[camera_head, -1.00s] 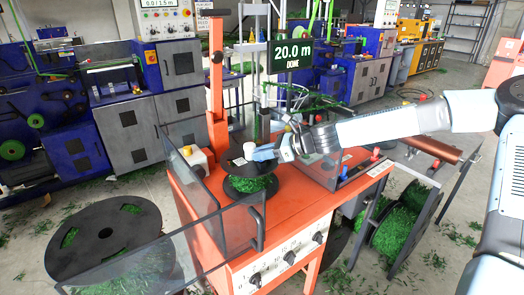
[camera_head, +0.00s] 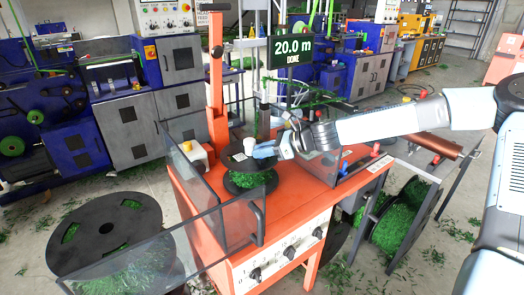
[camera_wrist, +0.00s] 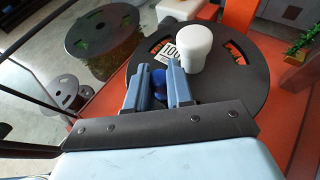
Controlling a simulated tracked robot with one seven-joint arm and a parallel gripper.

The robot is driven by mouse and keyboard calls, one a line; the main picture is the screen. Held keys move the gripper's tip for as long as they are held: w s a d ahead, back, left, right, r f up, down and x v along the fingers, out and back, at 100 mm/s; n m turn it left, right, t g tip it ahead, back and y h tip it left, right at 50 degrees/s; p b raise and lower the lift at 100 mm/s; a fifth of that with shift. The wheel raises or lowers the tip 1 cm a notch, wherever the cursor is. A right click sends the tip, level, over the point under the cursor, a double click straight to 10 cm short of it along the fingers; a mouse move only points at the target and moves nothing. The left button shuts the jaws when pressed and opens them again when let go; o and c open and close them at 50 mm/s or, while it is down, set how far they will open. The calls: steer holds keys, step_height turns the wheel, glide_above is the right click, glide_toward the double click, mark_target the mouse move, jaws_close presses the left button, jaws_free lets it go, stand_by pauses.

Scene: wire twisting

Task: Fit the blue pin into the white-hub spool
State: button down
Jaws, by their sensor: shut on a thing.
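The blue pin (camera_wrist: 159,80) is dark blue and sits between my two fingertips in the wrist view. My gripper (camera_wrist: 158,70) is shut on it, over the near part of the spool's flange. The spool (camera_wrist: 225,92) has a black flange with slots and a white label, and a white hub (camera_wrist: 194,46) stands up from it, just right of and beyond my fingertips. In the head view the spool (camera_head: 234,163) lies on the orange machine with green wire below its flange, and my gripper (camera_head: 266,151) is beside the white hub (camera_head: 249,146). The pin's lower end is hidden.
Clear guard panels (camera_head: 205,215) stand at the left and front of the orange machine (camera_head: 290,215). An orange post (camera_head: 217,90) rises behind the spool. The orange top right of the spool is free.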

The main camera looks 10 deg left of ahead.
steer(key=c, duration=0.9)
jaws_free()
steer(key=shift+d, duration=0.1)
steer(key=v, duration=1.3)
steer(key=shift+d, duration=0.3)
